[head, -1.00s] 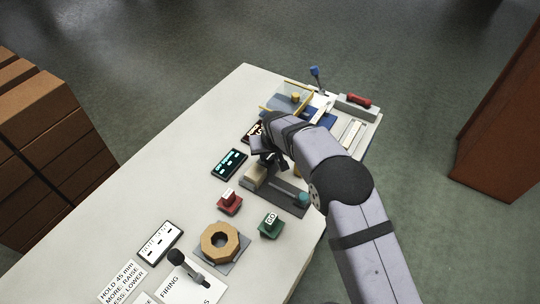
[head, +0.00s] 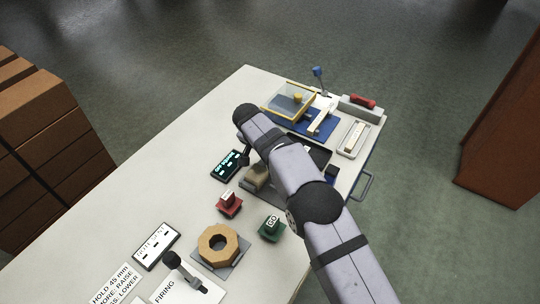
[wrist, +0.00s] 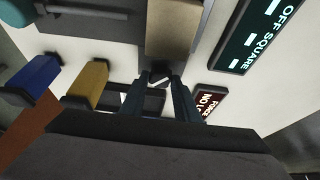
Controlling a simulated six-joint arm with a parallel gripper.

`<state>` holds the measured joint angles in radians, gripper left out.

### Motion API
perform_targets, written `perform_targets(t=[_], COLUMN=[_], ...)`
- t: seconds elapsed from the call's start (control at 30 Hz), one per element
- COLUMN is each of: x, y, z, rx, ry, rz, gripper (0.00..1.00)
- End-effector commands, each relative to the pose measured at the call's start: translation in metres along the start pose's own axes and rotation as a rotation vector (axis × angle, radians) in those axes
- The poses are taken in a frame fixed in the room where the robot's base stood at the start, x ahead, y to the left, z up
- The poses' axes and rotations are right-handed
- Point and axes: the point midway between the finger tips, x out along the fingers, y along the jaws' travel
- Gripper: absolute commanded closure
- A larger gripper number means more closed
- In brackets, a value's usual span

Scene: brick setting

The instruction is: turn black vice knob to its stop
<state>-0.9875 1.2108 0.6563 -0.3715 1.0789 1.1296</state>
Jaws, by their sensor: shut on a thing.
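The vice, with a tan block (head: 256,178), is partly covered by my arm in the head view. The tan block also shows at the top of the wrist view (wrist: 174,30). The black vice knob (wrist: 160,73) is small and dark, just below the block in the wrist view. My gripper (wrist: 161,86) has its two fingers close together on either side of the knob, shut on it. In the head view the fingertips and knob are mostly hidden by my wrist.
Blue (wrist: 35,75) and yellow (wrist: 88,82) parts stand to the left.

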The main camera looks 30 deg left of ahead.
Motion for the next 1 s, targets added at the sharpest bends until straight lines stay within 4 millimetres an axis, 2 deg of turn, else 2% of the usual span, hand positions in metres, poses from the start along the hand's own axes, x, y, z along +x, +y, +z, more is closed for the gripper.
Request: perform_targets(t=[0.4,1.0], x=[-0.0002,0.0001], y=[-0.001,-0.0008], z=[0.0001,0.0006], rx=[0.098,0.12], ry=[-0.001,-0.003], rz=[0.04,0.05], gripper=[0.94,0.94])
